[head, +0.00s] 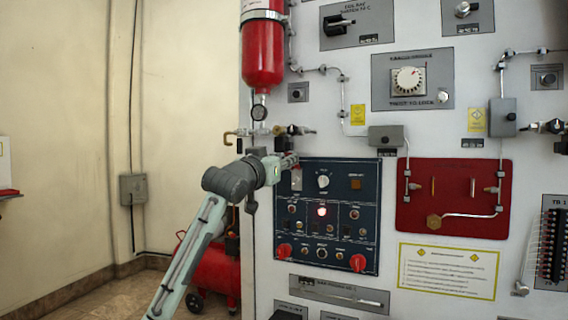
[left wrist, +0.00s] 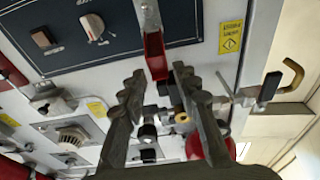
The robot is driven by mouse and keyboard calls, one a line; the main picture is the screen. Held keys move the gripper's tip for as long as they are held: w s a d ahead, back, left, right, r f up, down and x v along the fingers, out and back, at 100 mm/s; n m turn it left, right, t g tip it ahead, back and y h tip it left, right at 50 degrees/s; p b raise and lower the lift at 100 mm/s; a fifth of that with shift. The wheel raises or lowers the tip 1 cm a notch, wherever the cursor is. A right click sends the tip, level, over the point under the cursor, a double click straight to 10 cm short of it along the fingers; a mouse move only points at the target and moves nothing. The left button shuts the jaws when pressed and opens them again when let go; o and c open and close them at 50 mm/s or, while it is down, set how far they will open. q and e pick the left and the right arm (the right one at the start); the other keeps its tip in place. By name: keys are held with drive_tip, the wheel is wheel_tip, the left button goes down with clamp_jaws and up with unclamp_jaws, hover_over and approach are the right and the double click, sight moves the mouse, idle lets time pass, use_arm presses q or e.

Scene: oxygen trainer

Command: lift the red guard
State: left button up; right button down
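The red guard (left wrist: 155,56) shows in the left wrist view, on a metal plate (left wrist: 147,16) at the edge of the dark control panel (left wrist: 95,30). My left gripper (left wrist: 158,76) is open, its two dark fingers apart on either side of the guard's near end. I cannot tell whether either finger touches it. In the head view my left gripper (head: 294,161) is at the upper left corner of the dark control panel (head: 340,212). There it largely hides the guard, and the metal plate (head: 296,181) shows just below. My right gripper is in neither view.
Valves and pipe fittings (head: 262,131) stick out close above my left gripper. A red cylinder (head: 263,55) hangs above them. The dark panel carries several knobs, switches and a lit red lamp (head: 322,211). A red compressor tank (head: 213,270) stands on the floor below.

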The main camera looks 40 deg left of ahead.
use_arm(q)
drive_tip(key=shift+o, duration=0.2)
drive_tip(key=shift+f, duration=0.2)
drive_tip(key=v, duration=1.2)
drive_tip(key=shift+r, duration=0.1)
